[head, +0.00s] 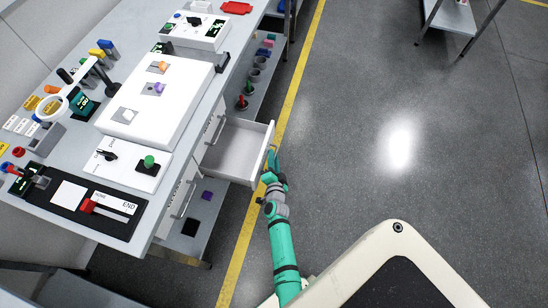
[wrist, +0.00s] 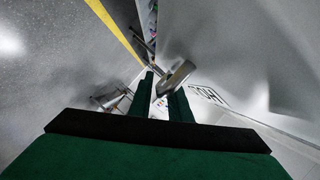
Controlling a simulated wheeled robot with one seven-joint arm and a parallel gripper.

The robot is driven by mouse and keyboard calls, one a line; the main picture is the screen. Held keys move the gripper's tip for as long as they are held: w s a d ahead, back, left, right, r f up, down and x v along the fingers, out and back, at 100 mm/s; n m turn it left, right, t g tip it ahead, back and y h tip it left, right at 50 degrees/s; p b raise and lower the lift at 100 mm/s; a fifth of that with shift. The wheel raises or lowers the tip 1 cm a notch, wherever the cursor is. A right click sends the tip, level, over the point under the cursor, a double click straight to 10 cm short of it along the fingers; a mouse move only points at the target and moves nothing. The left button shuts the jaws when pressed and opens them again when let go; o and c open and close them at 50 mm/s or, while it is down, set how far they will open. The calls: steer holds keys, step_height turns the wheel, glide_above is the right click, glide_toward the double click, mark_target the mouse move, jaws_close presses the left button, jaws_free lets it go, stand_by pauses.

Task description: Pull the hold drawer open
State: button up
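The hold drawer (head: 234,151) is a white, empty-looking drawer pulled well out from the bench front. Its front panel (wrist: 245,85) fills the right of the wrist view and carries a black label (wrist: 207,95), seen at a slant, that seems to read HOLD. My gripper (head: 270,172) is at the outer face of this drawer front. In the wrist view its two dark green fingers (wrist: 160,97) stand close together with the grey metal handle (wrist: 177,76) between them. They look shut on the handle, though the exact contact is partly hidden.
The workbench (head: 75,165) at left holds a white light box (head: 170,95), a magnifier (head: 52,107) and a slider panel (head: 97,203). Other closed drawers (head: 180,195) sit beside the open one. A lower shelf (head: 262,75) holds cups.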

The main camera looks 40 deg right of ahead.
steer(key=shift+r, duration=0.1)
steer(key=v, duration=1)
steer(key=shift+s+a, duration=0.25)
steer(key=shift+s, duration=0.05)
stand_by(0.5)
steer(key=s+a+r+n+t+y, duration=0.1)
steer(key=s+a+r+n+y, duration=0.1)
steer(key=s+a+r+n, duration=0.35)
steer(key=s+a+r+n+t+y, duration=0.1)
steer(key=s+a+r+n+y, duration=0.15)
steer(key=s+a, duration=0.6)
steer(key=s+a+r+n+y, duration=0.2)
steer(key=s+a+r+n, duration=0.2)
steer(key=a+r, duration=0.3)
steer(key=s+a+r+n+y, duration=0.2)
steer(key=s+a+r+n, duration=0.2)
steer(key=r, duration=0.6)
steer(key=a+n, duration=0.2)
steer(key=shift+s+a+n+t, duration=0.25)
steer(key=shift+a+n+t, duration=0.05)
steer(key=shift+a+t, duration=0.1)
